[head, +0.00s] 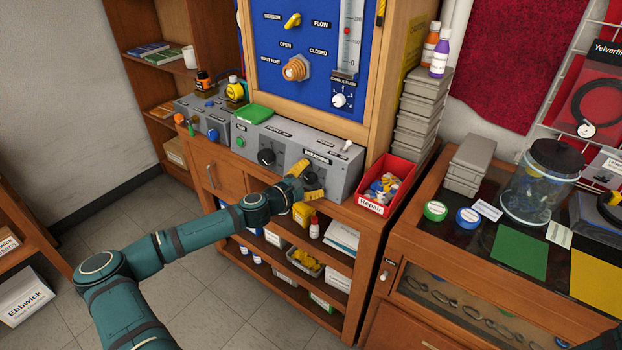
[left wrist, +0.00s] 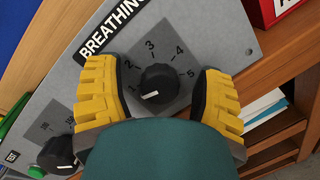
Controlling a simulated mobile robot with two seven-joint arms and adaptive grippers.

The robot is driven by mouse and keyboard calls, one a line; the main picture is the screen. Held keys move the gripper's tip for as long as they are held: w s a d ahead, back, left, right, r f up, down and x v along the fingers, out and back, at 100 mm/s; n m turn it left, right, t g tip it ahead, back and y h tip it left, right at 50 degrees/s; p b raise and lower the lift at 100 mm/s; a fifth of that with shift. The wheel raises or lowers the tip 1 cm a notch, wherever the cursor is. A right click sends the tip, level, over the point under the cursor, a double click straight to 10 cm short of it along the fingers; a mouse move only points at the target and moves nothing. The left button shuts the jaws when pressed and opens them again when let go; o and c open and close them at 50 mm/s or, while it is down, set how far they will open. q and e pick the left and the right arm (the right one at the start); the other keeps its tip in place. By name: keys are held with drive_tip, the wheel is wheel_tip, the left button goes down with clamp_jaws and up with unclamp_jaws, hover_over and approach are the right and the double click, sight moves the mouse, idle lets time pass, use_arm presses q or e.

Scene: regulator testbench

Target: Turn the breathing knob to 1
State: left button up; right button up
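The breathing knob (left wrist: 160,84) is a round black knob with a white mark at its lower left in the left wrist view. In the head view my left gripper (head: 306,180) is at the panel's front and largely hides the knob. My right gripper is not in view.
Another black knob (head: 267,156) is on the panel to the left. A red repair bin (head: 389,178) stands just right of the panel. Above is a blue board (head: 300,85) with a flow tube; shelves (head: 270,268) with small items lie below.

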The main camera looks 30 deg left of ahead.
use_arm(q)
drive_tip(key=shift+s, duration=0.1)
drive_tip(key=v, duration=1.1)
drive_tip(key=shift+s+a, duration=0.2)
drive_tip(key=shift+s, duration=0.2)
